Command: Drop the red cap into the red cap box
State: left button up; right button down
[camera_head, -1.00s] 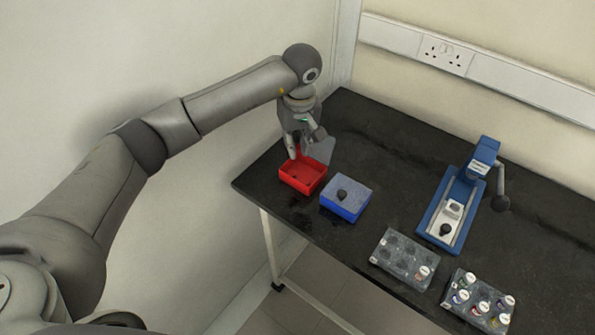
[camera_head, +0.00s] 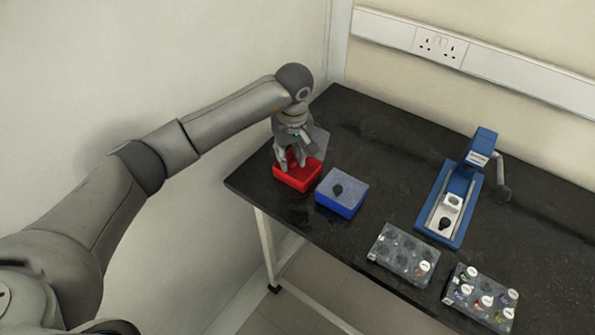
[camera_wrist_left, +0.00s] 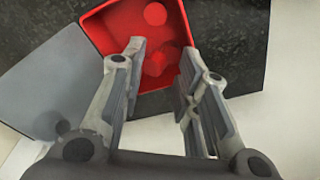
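The red cap box (camera_head: 297,184) is an open red tray near the left end of the black table. It also shows in the left wrist view (camera_wrist_left: 97,33). My left gripper (camera_head: 292,165) points down over it, fingertips at or just inside the rim. In the left wrist view the gripper (camera_wrist_left: 158,62) is open, its fingers apart with a clear gap. A red cap (camera_wrist_left: 156,61) shows in that gap, seemingly on the box floor; its exact height is hard to tell. Another round red shape (camera_wrist_left: 155,13) lies farther in the box. My right gripper is not in view.
A blue box (camera_head: 341,203) with a dark knob-like piece on its grey top stands right of the red box. A blue lever press (camera_head: 463,190) and two grey racks (camera_head: 404,252), (camera_head: 480,297) with vials stand farther right. The wall is close behind.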

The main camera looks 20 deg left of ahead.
pick_arm(q)
jog(key=shift+o, duration=0.6)
notch_tip(320, 180, up, 12)
jog(key=s, duration=0.1)
jog(key=shift+d, duration=0.45)
jog(key=shift+s, duration=0.1)
